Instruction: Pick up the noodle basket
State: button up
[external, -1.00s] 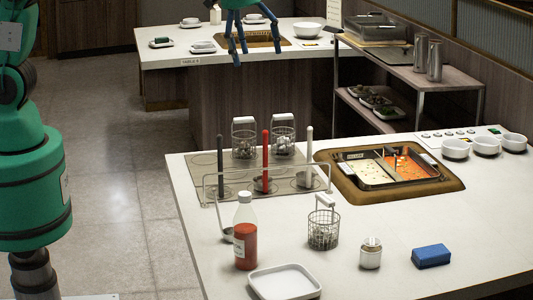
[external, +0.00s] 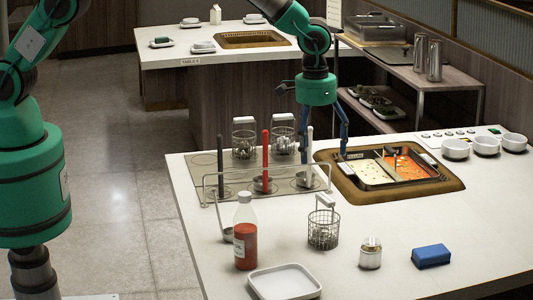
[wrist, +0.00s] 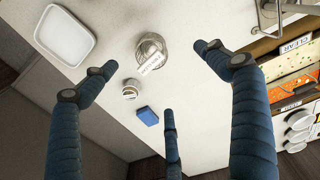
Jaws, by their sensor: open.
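A wire noodle basket (external: 323,230) with a white upright handle stands on the white counter, in front of the utensil rack. In the wrist view the basket (wrist: 150,46) is seen from above, with a labelled white handle pointing down the picture. My gripper (external: 325,155) is open and empty, hanging above and behind this basket, near the sauce wells. In the wrist view its spread fingers (wrist: 160,75) lie around the basket's picture area, without touching it. Two similar baskets (external: 244,143) (external: 283,138) stand at the back of the rack.
The rack (external: 212,188) holds several upright long-handled ladles. A red sauce bottle (external: 245,238), white tray (external: 285,283), lidded jar (external: 370,255) and blue block (external: 431,256) stand around the basket. Sauce wells (external: 437,190) lie behind, bowls (external: 456,149) at the right.

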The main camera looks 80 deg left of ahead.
send_over(325, 216)
jog(key=shift+g, duration=0.3)
notch_tip(325, 216, down, 8)
jog(key=shift+d+f, duration=0.1)
jog(key=shift+f, duration=0.15)
jog(key=shift+f, duration=0.15)
jog(key=shift+f, duration=4.15)
jog(key=shift+s+f+b, duration=0.15)
jog(key=shift+f+b, duration=0.25)
jog(key=shift+f, duration=2.25)
jog(key=shift+c, duration=0.5)
